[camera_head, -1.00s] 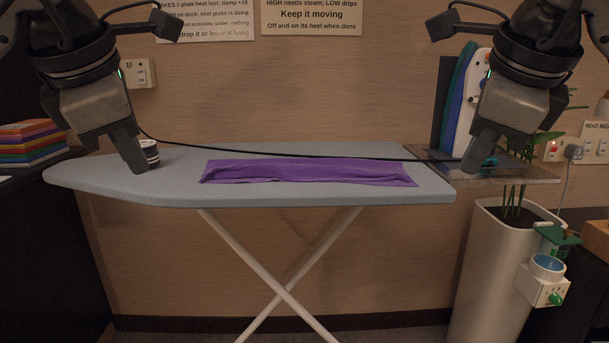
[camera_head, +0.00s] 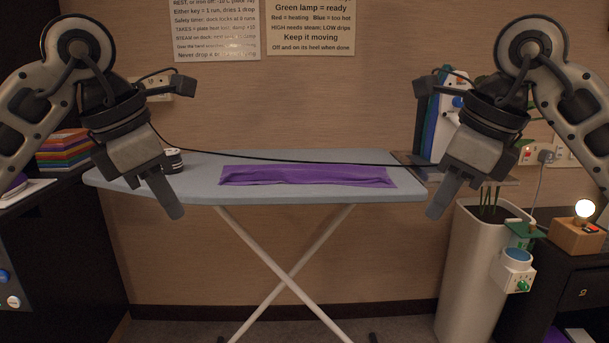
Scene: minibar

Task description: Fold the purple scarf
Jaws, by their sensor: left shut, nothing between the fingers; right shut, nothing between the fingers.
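The purple scarf (camera_head: 305,176) lies as a long, narrow strip along the middle of the grey ironing board (camera_head: 205,190). Its surface has a few wrinkles, and its layers cannot be counted from here. My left gripper (camera_head: 176,212) is shut and empty in front of the board's left part, left of the scarf and apart from it. My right gripper (camera_head: 435,213) is shut and empty near the board's right end, right of the scarf and apart from it.
A black cord (camera_head: 290,161) runs across the board behind the scarf. A small dark and white cylinder (camera_head: 173,161) stands at the board's left. An iron on a dock (camera_head: 450,105) is partly hidden at the right. A white planter (camera_head: 470,270) stands right of the board.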

